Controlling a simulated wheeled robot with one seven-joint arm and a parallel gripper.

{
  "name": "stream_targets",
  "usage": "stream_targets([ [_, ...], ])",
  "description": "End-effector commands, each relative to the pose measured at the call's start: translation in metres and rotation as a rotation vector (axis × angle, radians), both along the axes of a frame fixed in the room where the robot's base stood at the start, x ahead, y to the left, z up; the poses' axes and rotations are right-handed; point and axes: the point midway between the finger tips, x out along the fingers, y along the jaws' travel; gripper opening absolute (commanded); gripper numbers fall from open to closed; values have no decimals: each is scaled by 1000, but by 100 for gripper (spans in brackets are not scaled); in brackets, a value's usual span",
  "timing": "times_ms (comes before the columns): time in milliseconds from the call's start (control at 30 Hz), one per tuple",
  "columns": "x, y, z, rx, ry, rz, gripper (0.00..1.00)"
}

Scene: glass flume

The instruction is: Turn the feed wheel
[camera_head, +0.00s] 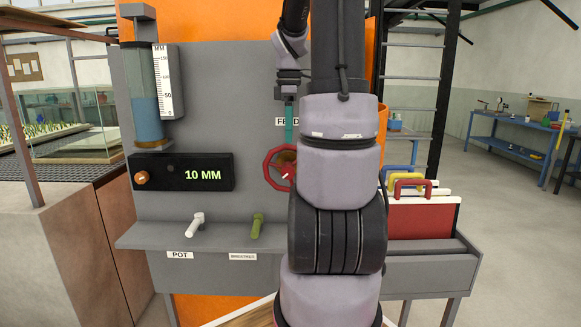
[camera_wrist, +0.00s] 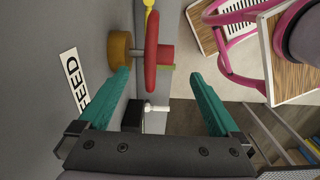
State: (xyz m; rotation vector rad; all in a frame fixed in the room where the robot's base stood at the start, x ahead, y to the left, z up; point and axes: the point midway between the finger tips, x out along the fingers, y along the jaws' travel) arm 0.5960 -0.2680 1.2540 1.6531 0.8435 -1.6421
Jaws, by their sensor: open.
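The red feed wheel (camera_head: 268,168) is mounted on the grey panel under the FEED label (camera_head: 281,122), its right side hidden behind my arm. In the wrist view the wheel (camera_wrist: 151,42) shows edge-on, with a brown hub (camera_wrist: 119,48) on its panel side and a short red grip on its other side. My gripper (camera_head: 289,143) points down just above the wheel in the head view. In the wrist view my gripper (camera_wrist: 159,76) is open, its teal fingers apart and empty, with the wheel's near edge in line with the gap. Contact cannot be told.
The display (camera_head: 184,171) reads 10 MM. A white pot handle (camera_head: 195,224) and a green handle (camera_head: 257,226) stand on the ledge below. A water cylinder (camera_head: 144,95) is at upper left. A pink chair (camera_wrist: 262,50) shows in the wrist view.

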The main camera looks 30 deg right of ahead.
Motion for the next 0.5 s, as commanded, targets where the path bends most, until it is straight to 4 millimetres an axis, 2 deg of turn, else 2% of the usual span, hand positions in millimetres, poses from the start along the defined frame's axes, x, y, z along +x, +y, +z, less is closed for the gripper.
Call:
stream_targets([
  [167,1,-5,-13,3,12,29,99],
  [500,0,-5,-75,5,12,28,99],
])
